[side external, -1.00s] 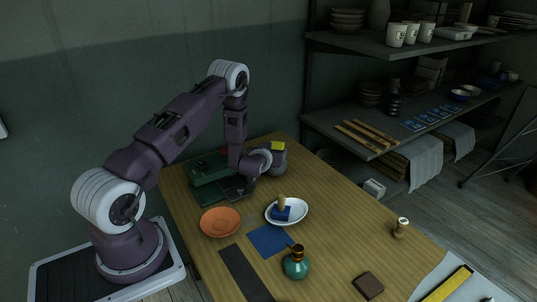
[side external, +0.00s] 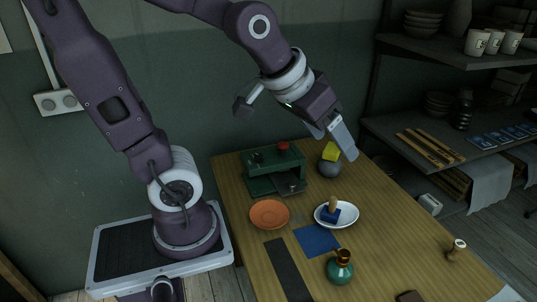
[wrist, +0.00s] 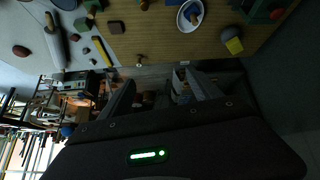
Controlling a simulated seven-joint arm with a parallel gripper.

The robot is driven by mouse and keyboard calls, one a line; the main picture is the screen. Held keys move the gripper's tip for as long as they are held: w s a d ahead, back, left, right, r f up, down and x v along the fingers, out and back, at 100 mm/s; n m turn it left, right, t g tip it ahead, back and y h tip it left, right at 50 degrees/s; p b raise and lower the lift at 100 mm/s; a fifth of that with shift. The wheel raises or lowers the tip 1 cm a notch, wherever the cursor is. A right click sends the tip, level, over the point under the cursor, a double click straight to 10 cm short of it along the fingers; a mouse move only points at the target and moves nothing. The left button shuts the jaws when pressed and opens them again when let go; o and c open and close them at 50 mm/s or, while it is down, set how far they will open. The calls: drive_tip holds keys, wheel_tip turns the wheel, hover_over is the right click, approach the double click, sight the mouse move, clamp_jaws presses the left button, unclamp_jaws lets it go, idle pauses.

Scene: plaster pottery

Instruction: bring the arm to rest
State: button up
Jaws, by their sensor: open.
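My gripper (side external: 340,138) is raised in the air above the back right part of the table (side external: 385,225). Its fingers point down and to the right in the side view. In the wrist view the two fingers of my gripper (wrist: 163,88) stand apart with nothing between them. My arm is lifted and bent over the scene, clear of the tabletop objects. A dark rounded pot (side external: 330,170) with a yellow block (side external: 330,152) on it stands on the table below my gripper, apart from it.
A green press-like stand (side external: 262,178), an orange dish (side external: 270,214), a white bowl (side external: 347,222) holding a blue, wooden-handled tool, a teal vase (side external: 340,270) and a wooden stamp (side external: 456,249) stand on the table. A shelf (side external: 440,135) is at right.

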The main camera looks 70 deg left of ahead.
drive_tip(key=s+d+m+g, duration=0.1)
drive_tip(key=s+d, duration=0.1)
drive_tip(key=s, duration=1)
drive_tip(key=shift+s+m+g, duration=0.25)
drive_tip(key=shift+m+g, duration=0.05)
drive_tip(key=shift+m, duration=0.1)
